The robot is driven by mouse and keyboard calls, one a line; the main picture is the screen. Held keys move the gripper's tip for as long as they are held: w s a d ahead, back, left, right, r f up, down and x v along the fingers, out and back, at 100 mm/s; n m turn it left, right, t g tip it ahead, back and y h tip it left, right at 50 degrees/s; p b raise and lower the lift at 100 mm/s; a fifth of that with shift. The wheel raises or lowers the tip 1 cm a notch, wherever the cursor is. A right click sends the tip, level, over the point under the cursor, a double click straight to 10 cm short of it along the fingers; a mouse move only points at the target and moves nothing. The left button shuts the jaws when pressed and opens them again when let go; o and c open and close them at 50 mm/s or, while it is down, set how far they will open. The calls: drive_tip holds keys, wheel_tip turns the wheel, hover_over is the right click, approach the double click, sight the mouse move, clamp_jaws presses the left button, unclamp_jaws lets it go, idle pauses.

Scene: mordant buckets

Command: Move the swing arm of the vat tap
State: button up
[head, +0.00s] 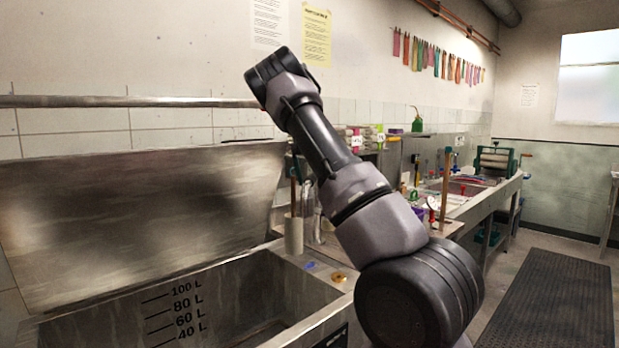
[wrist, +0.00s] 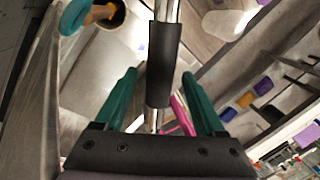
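In the wrist view a chrome tube with a black sleeve (wrist: 161,62), which looks like the swing arm of the vat tap, runs upright between the fingers of my gripper (wrist: 160,77). The two green fingers are open, with a gap on each side of the tube. I cannot tell how deep the tube sits between them. In the head view the steel vat (head: 330,316) stands open with its lid raised and litre marks inside. My arm hides my gripper there, and I cannot make out the swing arm clearly.
A pale cylinder (head: 293,235) stands at the vat's back corner. A sink bench (head: 487,203) runs along the wall at right, and a dark floor mat (head: 545,290) lies before it.

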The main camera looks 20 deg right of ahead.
wheel_tip(320, 180, up, 11)
drive_tip(key=w+a, duration=0.1)
drive_tip(key=shift+a+f, duration=0.2)
drive_tip(key=shift+a, duration=0.2)
